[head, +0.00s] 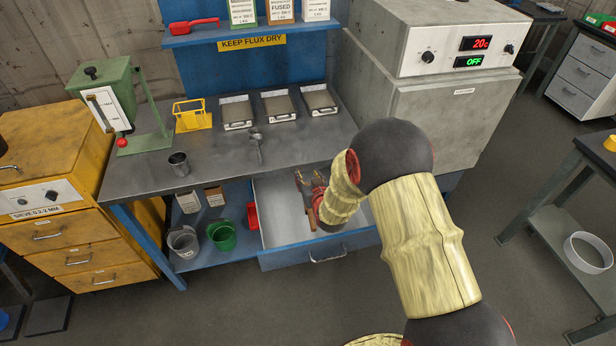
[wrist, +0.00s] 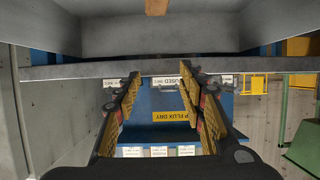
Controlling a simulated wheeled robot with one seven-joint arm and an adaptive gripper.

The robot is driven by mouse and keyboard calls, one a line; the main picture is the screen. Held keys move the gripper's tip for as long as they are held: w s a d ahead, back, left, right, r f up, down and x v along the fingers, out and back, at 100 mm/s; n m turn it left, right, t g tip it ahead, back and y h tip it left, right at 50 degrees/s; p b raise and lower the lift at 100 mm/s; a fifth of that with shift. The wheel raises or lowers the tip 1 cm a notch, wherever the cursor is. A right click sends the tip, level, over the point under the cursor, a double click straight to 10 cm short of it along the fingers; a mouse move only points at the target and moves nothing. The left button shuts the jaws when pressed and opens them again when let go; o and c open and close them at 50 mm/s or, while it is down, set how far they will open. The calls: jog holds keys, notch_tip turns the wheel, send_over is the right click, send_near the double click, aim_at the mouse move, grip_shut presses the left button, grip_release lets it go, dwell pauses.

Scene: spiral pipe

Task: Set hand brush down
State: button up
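The open drawer (head: 278,222) under the grey workbench shows its pale inside and blue front. My gripper (head: 310,178) is over the drawer, and in the wrist view my gripper (wrist: 160,74) has its two fingers spread with nothing between them. A brown wooden piece, probably part of the hand brush (head: 314,214), lies in the drawer just below my gripper. A brown wooden end also shows at the top edge of the wrist view (wrist: 157,7), apart from the fingers. Most of the brush is hidden by my arm or out of frame.
Green and grey buckets stand on the lower shelf. A furnace (head: 440,75) stands at right. The bench edge (wrist: 150,68) is close beyond my fingers.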

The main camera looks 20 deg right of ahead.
jog(key=shift+r, duration=0.1)
jog(key=p+v, duration=0.3)
jog(key=v, duration=0.9)
jog(key=s+r+g, duration=0.2)
jog(key=s+r, duration=0.1)
jog(key=r, duration=0.5)
jog(key=s+r+g, duration=0.1)
jog(key=s+r, duration=0.2)
jog(key=r, duration=0.5)
jog(key=s+r+g, duration=0.2)
jog(key=s+r, duration=0.2)
jog(key=s, duration=0.8)
jog(key=s+r+g, duration=0.2)
jog(key=s+r, duration=0.3)
jog(key=s, duration=0.7)
jog(key=shift+g, duration=0.4)
jog(key=shift+w, duration=0.1)
